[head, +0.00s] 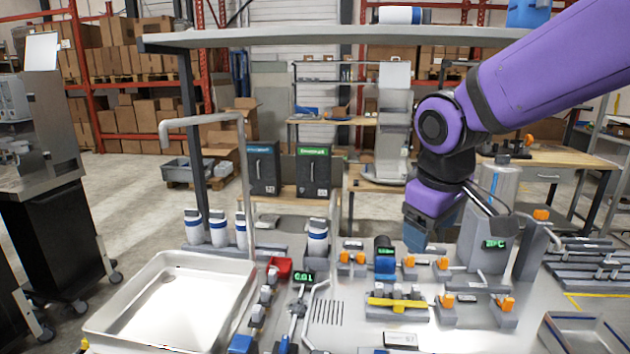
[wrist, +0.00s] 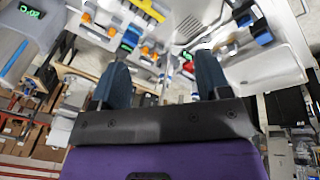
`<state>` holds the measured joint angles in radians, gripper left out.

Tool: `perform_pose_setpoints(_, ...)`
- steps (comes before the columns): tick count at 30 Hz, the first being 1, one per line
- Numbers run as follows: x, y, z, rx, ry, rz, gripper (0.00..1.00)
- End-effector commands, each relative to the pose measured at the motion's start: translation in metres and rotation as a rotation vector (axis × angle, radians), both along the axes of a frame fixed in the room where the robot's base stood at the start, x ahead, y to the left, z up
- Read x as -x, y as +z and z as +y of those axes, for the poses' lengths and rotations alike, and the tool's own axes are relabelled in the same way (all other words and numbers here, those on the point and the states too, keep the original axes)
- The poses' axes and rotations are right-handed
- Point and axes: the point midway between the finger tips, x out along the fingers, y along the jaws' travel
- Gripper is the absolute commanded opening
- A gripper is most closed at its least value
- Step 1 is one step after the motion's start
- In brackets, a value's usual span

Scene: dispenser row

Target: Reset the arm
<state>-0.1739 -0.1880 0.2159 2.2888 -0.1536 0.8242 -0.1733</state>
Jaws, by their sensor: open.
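My purple arm reaches in from the upper right in the head view and bends down at a black joint. My gripper (head: 418,240) hangs above the right half of the workbench (head: 345,318), behind the row of orange-knobbed fittings. In the wrist view, my gripper (wrist: 165,85) shows two blue fingers set well apart, with nothing between them. The bench fittings appear beyond the fingers, seen at an odd angle. I cannot tell the exact gap between my fingertips and the bench.
A white basin (head: 170,300) fills the bench's left, under a grey pipe. White-and-blue canisters (head: 218,228) stand behind it. A grey dispenser (head: 487,238) with a green display stands close right of my gripper. A shelf (head: 330,36) spans above. A yellow-barred fitting (head: 397,302) sits in front.

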Motion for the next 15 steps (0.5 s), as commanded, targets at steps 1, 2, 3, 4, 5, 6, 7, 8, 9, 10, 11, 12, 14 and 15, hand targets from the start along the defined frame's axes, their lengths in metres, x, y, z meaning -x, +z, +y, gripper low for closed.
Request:
perform_pose_setpoints(1, 0.010, 0.009, -0.013, -0.014, -0.047, -0.021, 0.70)
perform_pose_setpoints(2, 0.016, 0.013, -0.021, -0.023, -0.077, -0.031, 0.70)
perform_pose_setpoints(3, 0.023, 0.018, -0.030, -0.035, -0.114, -0.044, 0.70)
perform_pose_setpoints(4, 0.029, 0.022, -0.037, -0.045, -0.141, -0.054, 0.70)
perform_pose_setpoints(5, 0.035, 0.025, -0.044, -0.056, -0.170, -0.062, 0.70)
perform_pose_setpoints(6, 0.044, 0.029, -0.052, -0.071, -0.208, -0.076, 0.70)
perform_pose_setpoints(7, 0.050, 0.032, -0.059, -0.081, -0.235, -0.085, 0.70)
perform_pose_setpoints(8, 0.057, 0.034, -0.065, -0.092, -0.261, -0.093, 0.70)
perform_pose_setpoints(9, 0.066, 0.038, -0.072, -0.109, -0.297, -0.106, 0.70)
perform_pose_setpoints(10, 0.073, 0.039, -0.078, -0.122, -0.325, -0.116, 0.70)
perform_pose_setpoints(11, 0.080, 0.041, -0.083, -0.135, -0.351, -0.126, 0.70)
perform_pose_setpoints(12, 0.089, 0.043, -0.090, -0.152, -0.384, -0.139, 0.70)
perform_pose_setpoints(14, 0.102, 0.046, -0.099, -0.181, -0.436, -0.155, 0.70)
perform_pose_setpoints(15, 0.111, 0.046, -0.104, -0.198, -0.465, -0.165, 0.70)
